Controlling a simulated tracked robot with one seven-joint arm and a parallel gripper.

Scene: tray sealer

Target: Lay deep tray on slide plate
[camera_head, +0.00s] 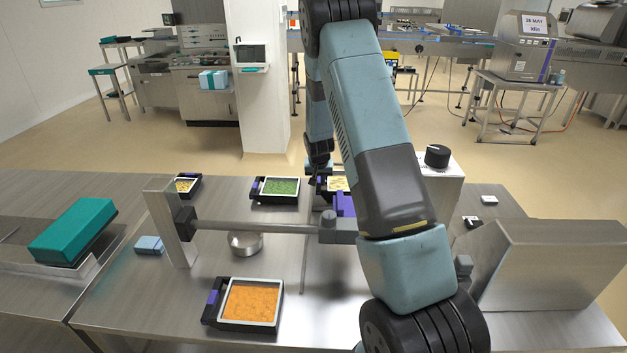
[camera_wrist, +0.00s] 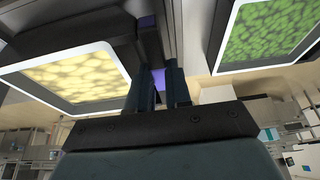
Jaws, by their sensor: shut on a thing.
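A dark-framed tray with pale yellow contents (camera_head: 338,184) is at the back middle, partly hidden by my arm. It shows large at the left of the wrist view (camera_wrist: 65,75). My gripper (camera_head: 319,160) is at its left end; its two fingers (camera_wrist: 158,88) are shut around a purple part by the dark frame. A tray with green contents (camera_head: 281,187) lies just left of my gripper, apart from it, and shows at the right of the wrist view (camera_wrist: 262,32). I cannot tell the slide plate apart from the other steel surfaces.
A horizontal bar (camera_head: 262,228) on a steel post (camera_head: 170,228) crosses in front. A tray with orange contents (camera_head: 250,303) lies at the front, a small yellow-filled tray (camera_head: 187,186) at back left. A round metal piece (camera_head: 245,244) stands under the bar. A purple block (camera_head: 344,206) is beside my arm.

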